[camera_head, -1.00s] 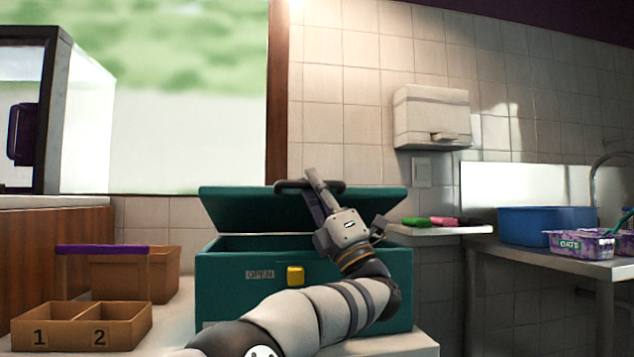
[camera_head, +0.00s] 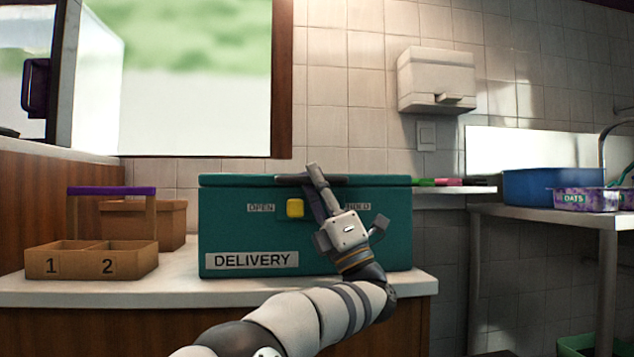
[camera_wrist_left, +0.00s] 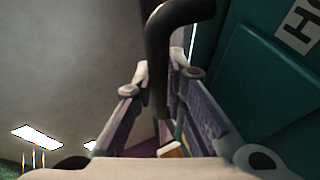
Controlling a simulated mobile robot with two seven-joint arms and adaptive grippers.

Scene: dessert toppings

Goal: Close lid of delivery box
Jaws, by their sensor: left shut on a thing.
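The teal delivery box (camera_head: 240,232) stands on the counter with its DELIVERY label facing me. Its lid (camera_head: 235,181) lies flat along the top of the box, with no clear gap showing at the front. My left gripper (camera_head: 318,178) is shut on the dark lid handle (camera_head: 290,181) at the front edge. In the left wrist view the curved handle (camera_wrist_left: 158,60) runs between the two fingers (camera_wrist_left: 160,85). A yellow latch (camera_head: 295,208) sits on the box front beside the OPEN label. My gripper partly hides a second label to its right. My right gripper is out of view.
A wooden two-compartment tray (camera_head: 90,262) marked 1 and 2 stands left of the box, with a purple-handled wooden carrier (camera_head: 172,222) behind it. Markers (camera_head: 440,182) lie on a ledge to the right. A blue tub (camera_head: 550,187) and an oats container (camera_head: 585,200) stand on the metal table.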

